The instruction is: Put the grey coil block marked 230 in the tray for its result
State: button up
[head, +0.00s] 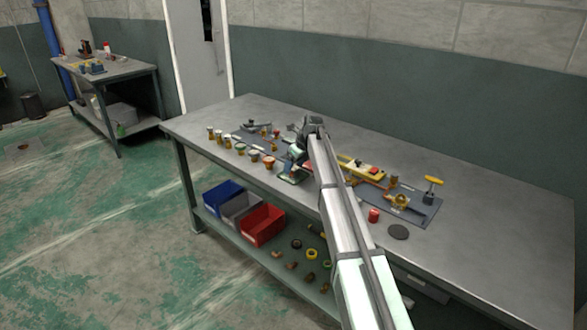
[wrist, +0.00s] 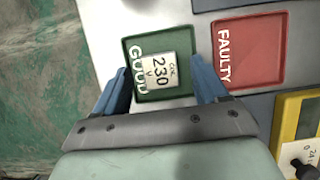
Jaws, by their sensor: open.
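The grey coil block (wrist: 157,72), with a pale label reading 230 V COIL, sits within the green tray marked GOOD (wrist: 178,46) in the wrist view. My gripper (wrist: 163,82) is open, with one blue finger on each side of the block and a gap visible on the right. The fingers hide parts of the tray's sides. The red tray marked FAULTY (wrist: 270,38) lies to the right and looks empty. In the head view, the green tray (head: 291,177) shows below my gripper, and my arm hides much of the spot, including the block.
A yellow meter (wrist: 303,125) is close to the right of my gripper. On the bench (head: 490,240) are a board with brass fittings (head: 400,203), a red cap (head: 374,215), a dark disc (head: 398,232) and several small parts on the left. Bins (head: 262,225) stand on the lower shelf.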

jog(key=v, duration=1)
